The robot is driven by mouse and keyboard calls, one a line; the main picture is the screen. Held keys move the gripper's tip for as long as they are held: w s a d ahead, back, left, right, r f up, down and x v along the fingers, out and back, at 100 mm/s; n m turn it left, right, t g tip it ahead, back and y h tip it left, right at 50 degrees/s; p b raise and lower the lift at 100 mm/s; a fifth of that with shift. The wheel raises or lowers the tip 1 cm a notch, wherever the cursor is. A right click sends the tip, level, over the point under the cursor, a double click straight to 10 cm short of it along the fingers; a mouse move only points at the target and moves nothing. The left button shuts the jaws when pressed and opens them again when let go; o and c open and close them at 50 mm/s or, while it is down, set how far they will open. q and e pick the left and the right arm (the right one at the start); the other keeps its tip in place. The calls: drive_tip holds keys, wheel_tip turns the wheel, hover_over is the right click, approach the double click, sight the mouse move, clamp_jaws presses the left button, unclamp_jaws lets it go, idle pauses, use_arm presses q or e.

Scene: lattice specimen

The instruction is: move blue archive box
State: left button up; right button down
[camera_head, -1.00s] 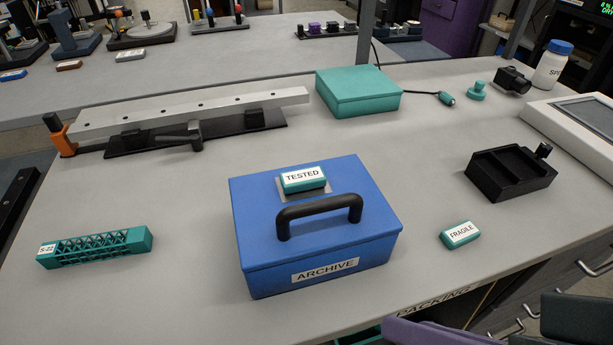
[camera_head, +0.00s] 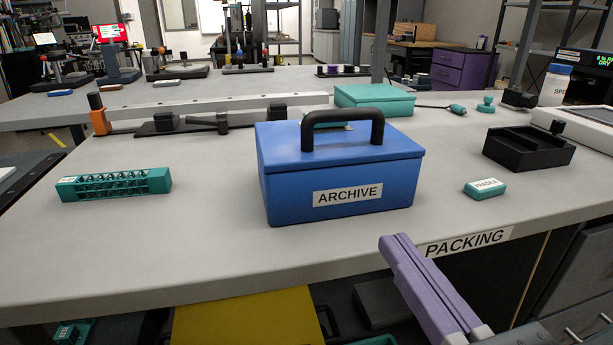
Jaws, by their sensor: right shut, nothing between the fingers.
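The blue archive box (camera_head: 291,183) stands upright on the grey bench, lid closed, its ARCHIVE label facing me. A black arched handle (camera_head: 343,127) rises from its lid. A teal block (camera_head: 327,125) lies on the lid behind the handle, mostly hidden by it. My right gripper (camera_head: 393,246) has purple fingers and comes in from the bottom right, in front of the bench edge. It is shut and empty, apart from the box and lower than its handle. My left gripper is not in view.
A teal lattice specimen (camera_head: 114,185) lies left of the box. A teal FRAGILE block (camera_head: 485,189) and a black tray (camera_head: 528,150) are to the right. A teal case (camera_head: 374,100) and a long metal bar (camera_head: 215,105) are behind.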

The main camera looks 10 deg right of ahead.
sight(347, 180)
drive_tip(key=w, duration=0.9)
drive_tip(key=shift+w+a+p, duration=0.2)
drive_tip(key=shift+w+p, duration=0.15)
drive_tip(key=shift+w, duration=0.55)
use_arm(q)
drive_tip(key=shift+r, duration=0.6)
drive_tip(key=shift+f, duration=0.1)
use_arm(e)
drive_tip(key=shift+w, duration=0.1)
